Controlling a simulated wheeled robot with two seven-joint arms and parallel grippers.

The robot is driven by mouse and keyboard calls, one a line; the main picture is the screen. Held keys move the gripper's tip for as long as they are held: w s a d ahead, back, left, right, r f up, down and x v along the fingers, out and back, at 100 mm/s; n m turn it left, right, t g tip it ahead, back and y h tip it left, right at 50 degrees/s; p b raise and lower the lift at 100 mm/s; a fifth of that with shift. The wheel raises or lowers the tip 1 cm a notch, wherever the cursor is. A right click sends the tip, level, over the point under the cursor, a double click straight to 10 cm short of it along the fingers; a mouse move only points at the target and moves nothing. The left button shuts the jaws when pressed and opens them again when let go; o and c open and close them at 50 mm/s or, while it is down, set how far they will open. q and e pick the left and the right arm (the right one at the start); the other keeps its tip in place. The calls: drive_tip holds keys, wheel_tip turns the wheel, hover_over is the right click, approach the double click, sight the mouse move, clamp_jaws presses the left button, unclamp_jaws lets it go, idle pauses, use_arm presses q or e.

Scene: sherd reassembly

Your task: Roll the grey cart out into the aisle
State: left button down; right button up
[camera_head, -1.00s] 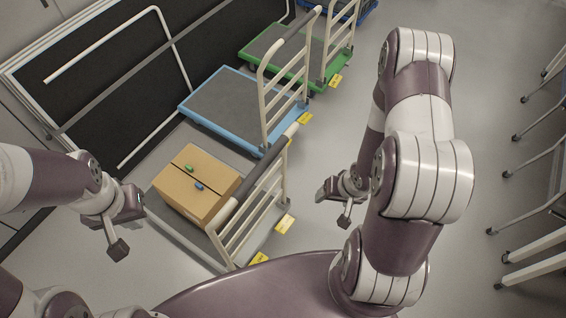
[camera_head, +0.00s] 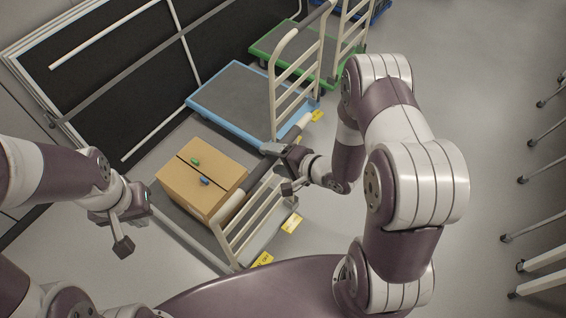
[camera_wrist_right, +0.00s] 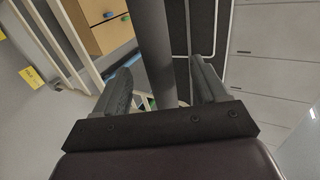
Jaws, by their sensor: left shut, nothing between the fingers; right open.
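The grey cart (camera_head: 188,228) stands at lower centre in the head view, with a cardboard box (camera_head: 203,177) on its deck. Its pale push frame has a top handle bar (camera_head: 236,204) with a dark grip. My right gripper (camera_head: 279,168) is open at the far half of that bar. In the right wrist view the dark bar (camera_wrist_right: 156,45) runs between the two spread fingers (camera_wrist_right: 163,88), with gaps on both sides. My left gripper (camera_head: 123,246) is shut and empty, left of the cart and apart from it.
A blue cart (camera_head: 232,97) stands just behind the grey one, then a green cart (camera_head: 283,42). Yellow floor labels (camera_head: 291,222) lie along the cart row. A black panel with rails (camera_head: 110,80) is at left. Chair or table legs (camera_head: 545,215) line the right; the floor between is clear.

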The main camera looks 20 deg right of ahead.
drive_tip(key=shift+w, duration=0.1)
clamp_jaws()
drive_tip(key=s+d+p, duration=0.2)
drive_tip(key=s+d, duration=0.4)
drive_tip(key=s, duration=0.2)
drive_tip(key=shift+d, duration=0.15)
idle(0.3)
unclamp_jaws()
drive_tip(key=p+v, duration=0.7)
drive_tip(key=v, duration=0.3)
